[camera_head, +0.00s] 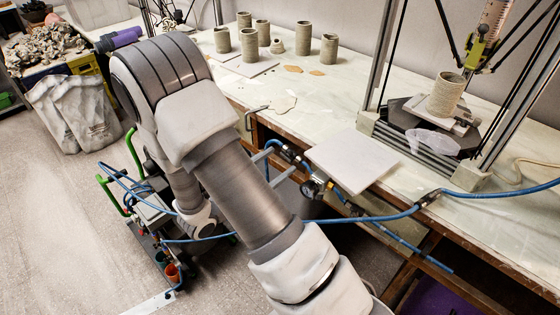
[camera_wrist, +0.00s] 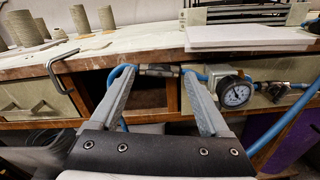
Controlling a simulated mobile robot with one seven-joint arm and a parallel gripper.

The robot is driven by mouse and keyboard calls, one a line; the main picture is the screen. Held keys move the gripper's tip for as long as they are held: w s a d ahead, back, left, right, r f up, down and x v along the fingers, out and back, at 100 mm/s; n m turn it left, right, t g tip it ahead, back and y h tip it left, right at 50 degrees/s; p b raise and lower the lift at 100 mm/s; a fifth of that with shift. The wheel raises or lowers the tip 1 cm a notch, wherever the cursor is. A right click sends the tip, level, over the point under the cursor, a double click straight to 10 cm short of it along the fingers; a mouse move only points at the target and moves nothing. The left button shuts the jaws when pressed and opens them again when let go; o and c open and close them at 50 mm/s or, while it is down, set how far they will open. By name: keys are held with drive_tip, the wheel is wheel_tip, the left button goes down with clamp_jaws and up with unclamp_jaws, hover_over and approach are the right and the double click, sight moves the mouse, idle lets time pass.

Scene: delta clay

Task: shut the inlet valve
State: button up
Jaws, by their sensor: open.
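My gripper (camera_wrist: 159,80) is open and empty, its two grey fingers reaching toward the bench's front edge. Between the fingertips, beyond them, a dark and metal inline fitting (camera_wrist: 158,70) joins blue hose; it looks like a valve, but its handle position is unclear. To its right are a round pressure gauge (camera_wrist: 236,92) and another metal fitting (camera_wrist: 276,90). I cannot tell which fitting is the inlet valve. In the head view, the fingers (camera_head: 275,163) are beside the hose line, near a dark fitting (camera_head: 290,153) and the gauge (camera_head: 313,186). Contact is not visible.
The bench (camera_head: 290,115) holds several clay cylinders (camera_head: 249,45), a white board (camera_head: 352,160) and a clay printer (camera_head: 445,95). Blue hose (camera_head: 490,195) crosses the bench front. A metal handle (camera_wrist: 62,68) sticks out left of my fingers. A cart with green handles (camera_head: 133,152) stands on the floor.

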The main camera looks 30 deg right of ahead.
drive_tip(key=shift+x, duration=0.85)
clamp_jaws()
